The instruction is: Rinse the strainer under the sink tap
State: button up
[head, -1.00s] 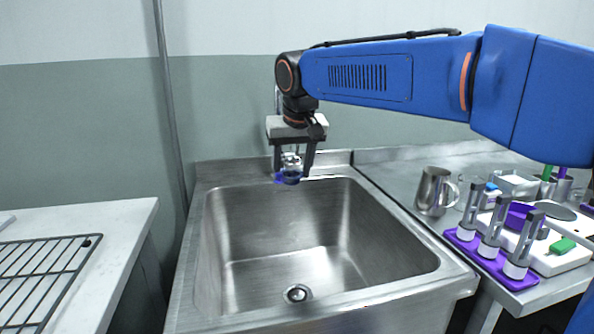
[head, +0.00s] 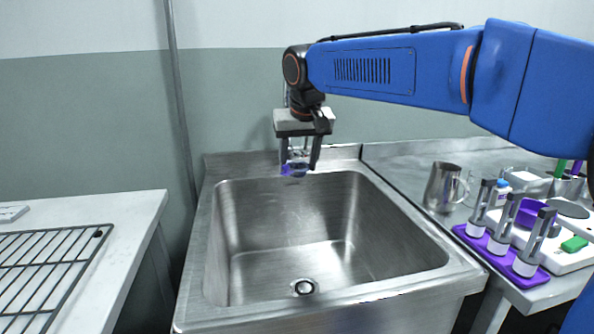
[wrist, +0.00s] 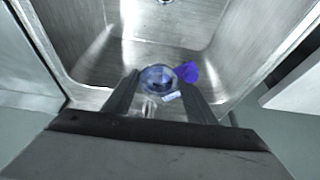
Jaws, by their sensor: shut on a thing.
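My gripper (head: 300,167) points down over the back part of the steel sink (head: 330,262). Its fingers are shut on the strainer (head: 298,169), a small round bluish piece with a blue-purple tab to one side. In the wrist view the strainer (wrist: 158,78) sits between the fingertips, with the tab (wrist: 188,71) just outside the right finger and a small white patch at its near edge. The strainer is in the air, at about the height of the sink's back rim. I cannot make out the tap clearly; my wrist and gripper cover that area. No water stream is discernible.
The basin is empty, with a drain (head: 304,287) in its floor. A steel pitcher (head: 443,187) and a purple rack (head: 500,254) with upright tubes stand on the right counter. A wire rack (head: 50,262) lies on the left counter.

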jog(key=shift+w+d, duration=0.1)
jog(key=shift+d, duration=0.05)
jog(key=shift+w+d, duration=0.2)
jog(key=shift+d, duration=0.05)
jog(key=shift+s+a, duration=0.2)
jog(key=shift+s+a, duration=0.2)
jog(key=shift+a, duration=0.05)
jog(key=shift+w+d, duration=0.1)
dwell(0.5)
jog(key=shift+w+d, duration=0.2)
jog(key=shift+d, duration=0.1)
jog(key=shift+w, duration=0.1)
jog(key=shift+d, duration=0.1)
jog(key=s+d, duration=0.4)
jog(key=s, duration=0.2)
jog(key=shift+s+d, duration=0.25)
jog(key=shift+d, duration=0.1)
dwell(0.5)
